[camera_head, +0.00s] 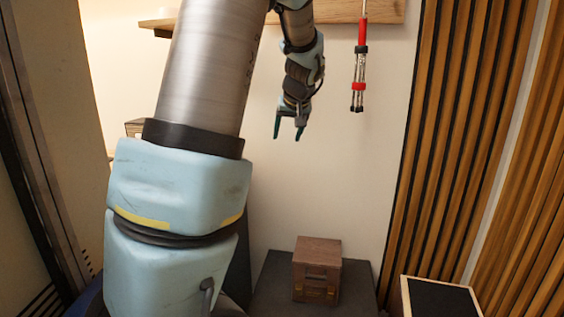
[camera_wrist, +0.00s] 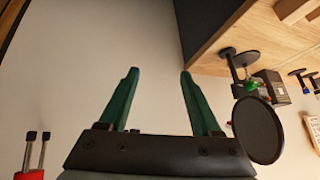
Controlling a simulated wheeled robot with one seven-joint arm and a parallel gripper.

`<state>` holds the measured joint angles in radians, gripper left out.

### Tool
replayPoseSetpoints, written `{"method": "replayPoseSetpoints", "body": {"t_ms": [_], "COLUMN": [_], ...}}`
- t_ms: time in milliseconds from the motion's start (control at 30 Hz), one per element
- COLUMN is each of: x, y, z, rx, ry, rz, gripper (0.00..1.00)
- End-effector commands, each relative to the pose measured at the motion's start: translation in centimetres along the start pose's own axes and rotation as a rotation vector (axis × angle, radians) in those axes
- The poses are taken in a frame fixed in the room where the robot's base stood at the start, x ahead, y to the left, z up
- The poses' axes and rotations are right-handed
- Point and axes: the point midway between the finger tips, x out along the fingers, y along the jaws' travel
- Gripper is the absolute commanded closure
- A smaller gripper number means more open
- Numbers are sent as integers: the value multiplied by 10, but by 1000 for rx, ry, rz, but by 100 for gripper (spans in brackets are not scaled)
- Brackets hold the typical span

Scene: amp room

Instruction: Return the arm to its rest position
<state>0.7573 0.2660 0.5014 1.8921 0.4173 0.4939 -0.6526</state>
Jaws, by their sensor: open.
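My gripper (camera_head: 288,134) hangs in the upper middle of the head view, in front of the pale wall, with its fingers pointing down. My arm rises large on the left and bends over at the top. In the wrist view my gripper (camera_wrist: 158,85) shows two green fingers spread apart with nothing between them. The fingers touch nothing that I can see.
A brown wooden box (camera_head: 317,270) sits on a dark surface (camera_head: 268,292) below. Slatted wood panels (camera_head: 455,140) stand at right. Black disc-shaped items (camera_wrist: 257,130) show in the wrist view.

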Motion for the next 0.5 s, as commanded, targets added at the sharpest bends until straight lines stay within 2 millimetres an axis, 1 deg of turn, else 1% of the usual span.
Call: {"method": "replayPoseSetpoints", "body": {"t_ms": [33, 67, 100, 167, 200, 267, 300, 400, 500], "x": [8, 10, 13, 13, 12, 8, 4, -6, -14], "y": [-19, -27, -35, -46, -53, -61, -66, -74, -79], "z": [33, 52, 77, 114, 139, 175, 197, 244, 276], "rx": [-1, 5, 14, 27, 36, 50, 57, 79, 94], "ry": [-70, -106, -153, -217, -257, -312, -344, -407, -448], "rz": [11, 22, 37, 62, 79, 104, 119, 151, 173], "gripper": [35, 35, 35, 35, 35, 35, 35, 35, 35]}}
